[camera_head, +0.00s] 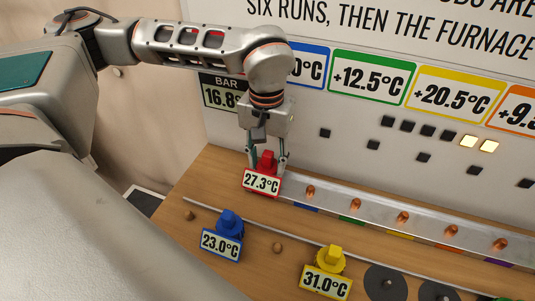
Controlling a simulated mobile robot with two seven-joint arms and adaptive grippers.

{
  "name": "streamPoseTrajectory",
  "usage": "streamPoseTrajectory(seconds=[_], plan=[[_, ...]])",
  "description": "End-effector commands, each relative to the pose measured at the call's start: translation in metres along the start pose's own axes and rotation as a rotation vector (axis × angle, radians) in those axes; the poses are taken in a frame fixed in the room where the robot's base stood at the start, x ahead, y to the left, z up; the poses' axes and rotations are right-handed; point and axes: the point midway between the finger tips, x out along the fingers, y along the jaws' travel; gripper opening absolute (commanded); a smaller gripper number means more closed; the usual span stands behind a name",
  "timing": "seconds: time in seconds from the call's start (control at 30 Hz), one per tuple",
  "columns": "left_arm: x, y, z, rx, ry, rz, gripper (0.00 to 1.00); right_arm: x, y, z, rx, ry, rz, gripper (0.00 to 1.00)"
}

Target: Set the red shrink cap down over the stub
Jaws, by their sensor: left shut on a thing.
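My left gripper (267,160) points down and is shut on the red shrink cap (267,168), with a finger on each side. The cap is upright and carries a 27.3°C label (262,181) on its front. It is at the left end of the pale metal bar (380,210). Any stub under the cap is hidden, and I cannot tell whether the cap rests on the bar or hangs just above it. Several copper stubs, the nearest being this stub (310,191), stand bare along the bar to the right. My right gripper is not in view.
On the wooden bench (225,180), a blue cap (229,224) labelled 23.0°C and a yellow cap (331,258) labelled 31.0°C stand in front. Dark discs (385,283) lie to the right. A panel (330,110) with coloured temperature signs and small squares rises behind the bar.

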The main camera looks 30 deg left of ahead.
Motion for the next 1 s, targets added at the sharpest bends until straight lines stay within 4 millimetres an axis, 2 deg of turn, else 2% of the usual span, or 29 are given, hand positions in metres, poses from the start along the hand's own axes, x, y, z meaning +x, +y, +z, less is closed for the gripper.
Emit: streamPoseTrajectory(seconds=[0.2,0.97,1.0], plan=[[0.01,0.0,0.0,0.0,0.0,0.001,0.12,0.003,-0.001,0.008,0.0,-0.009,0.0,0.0],[0.017,0.0,0.0,0.0,0.0,0.0,0.12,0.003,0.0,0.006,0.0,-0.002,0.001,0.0],[0.017,0.0,0.0,0.0,0.0,0.0,0.41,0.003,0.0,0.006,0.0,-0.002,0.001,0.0]])
